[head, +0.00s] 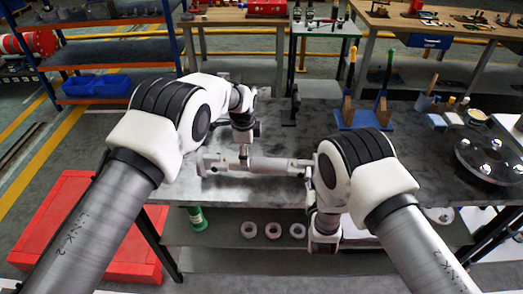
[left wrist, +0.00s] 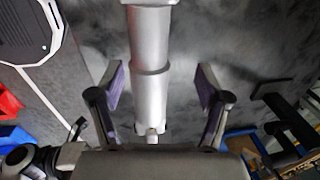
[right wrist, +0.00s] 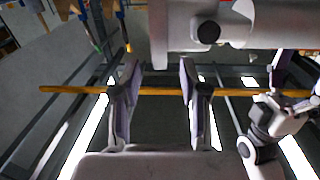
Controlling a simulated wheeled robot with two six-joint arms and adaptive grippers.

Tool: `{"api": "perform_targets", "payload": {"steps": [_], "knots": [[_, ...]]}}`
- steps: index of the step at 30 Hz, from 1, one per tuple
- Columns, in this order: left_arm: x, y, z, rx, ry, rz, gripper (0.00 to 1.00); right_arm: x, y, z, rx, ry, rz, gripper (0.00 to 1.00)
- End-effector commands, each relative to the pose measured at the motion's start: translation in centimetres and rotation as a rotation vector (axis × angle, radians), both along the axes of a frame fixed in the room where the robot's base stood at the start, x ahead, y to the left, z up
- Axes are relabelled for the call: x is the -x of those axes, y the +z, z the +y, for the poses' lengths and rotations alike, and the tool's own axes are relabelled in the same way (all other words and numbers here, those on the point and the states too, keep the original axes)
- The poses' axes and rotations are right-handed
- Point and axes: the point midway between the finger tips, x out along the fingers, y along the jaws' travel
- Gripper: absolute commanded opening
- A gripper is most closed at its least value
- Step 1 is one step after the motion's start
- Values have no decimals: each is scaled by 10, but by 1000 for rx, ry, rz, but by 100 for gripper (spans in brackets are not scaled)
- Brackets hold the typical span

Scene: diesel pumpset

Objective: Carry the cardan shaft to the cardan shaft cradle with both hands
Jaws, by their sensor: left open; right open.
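The grey metal cardan shaft (head: 275,166) lies across the near part of the dark table, with a forked joint at its left end. My left gripper (left wrist: 160,85) is open above the shaft, its fingers on either side of the tube (left wrist: 149,100) in the left wrist view. My right gripper (right wrist: 158,70) is open and empty; the shaft's thick end (right wrist: 195,30) is just beyond its fingertips in the right wrist view. In the head view my right arm hides that end. A dark upright stand (head: 292,106) behind the shaft may be part of the cradle.
Blue-based wooden holders (head: 360,115) with upright tools stand at the back right. A round flange plate (head: 490,152) and small cans (head: 450,103) are at the right. A red container (head: 75,225) is on the floor at the left. The table left of the shaft is partly clear.

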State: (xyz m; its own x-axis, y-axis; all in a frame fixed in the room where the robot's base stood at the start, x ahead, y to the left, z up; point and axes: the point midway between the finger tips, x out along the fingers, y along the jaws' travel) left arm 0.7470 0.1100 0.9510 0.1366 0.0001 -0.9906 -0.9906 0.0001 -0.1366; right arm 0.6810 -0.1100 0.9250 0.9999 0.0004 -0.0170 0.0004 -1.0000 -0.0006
Motion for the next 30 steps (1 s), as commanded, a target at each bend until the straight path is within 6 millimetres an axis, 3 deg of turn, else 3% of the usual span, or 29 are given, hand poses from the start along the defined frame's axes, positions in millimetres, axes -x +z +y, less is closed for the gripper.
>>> {"api": "perform_targets", "payload": {"steps": [11, 24, 30], "knots": [[-1, -3, 0, 0, 1, -2, 77, -4, 0, 0, -1, 0, 0, 44], [-10, -67, 0, 0, 1, -2, 77, -67, -1, 0, -1, -1, 1, 44], [-11, -77, 0, 0, 2, -1, 77, -78, -2, 0, 1, 1, 2, 44]]}}
